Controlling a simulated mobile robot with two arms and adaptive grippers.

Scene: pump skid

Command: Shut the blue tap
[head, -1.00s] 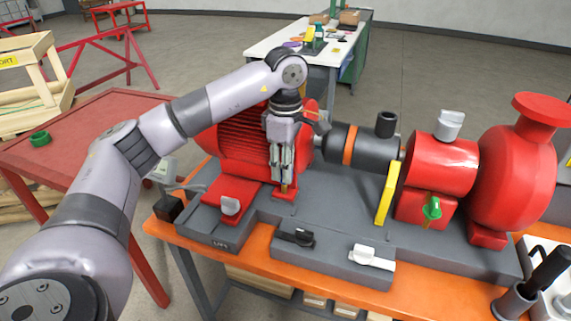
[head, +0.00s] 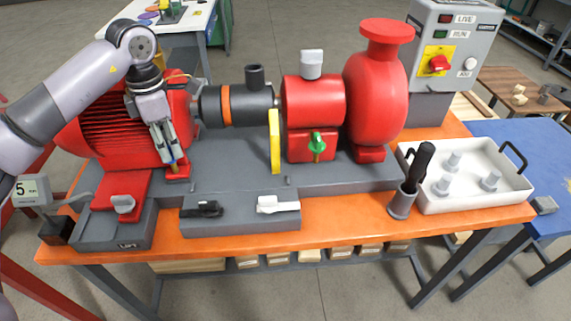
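A tap with a green handle (head: 317,144) sits on the front of the red pump block. A black lever handle (head: 202,209) and a white lever handle (head: 277,204) lie on the grey front block. My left gripper (head: 173,160) points down in front of the red finned motor (head: 110,125), above its front foot. It is well to the left of the green tap and behind the black lever. Its fingers look close together, but I cannot tell whether they are shut. My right gripper is not in view.
A yellow guard plate (head: 274,142) stands left of the green tap. A grey cup with a black-handled tool (head: 416,175) and a white tray (head: 470,202) are on the orange bench (head: 340,220) at right. Behind them stands a grey control box (head: 452,60) with a red switch.

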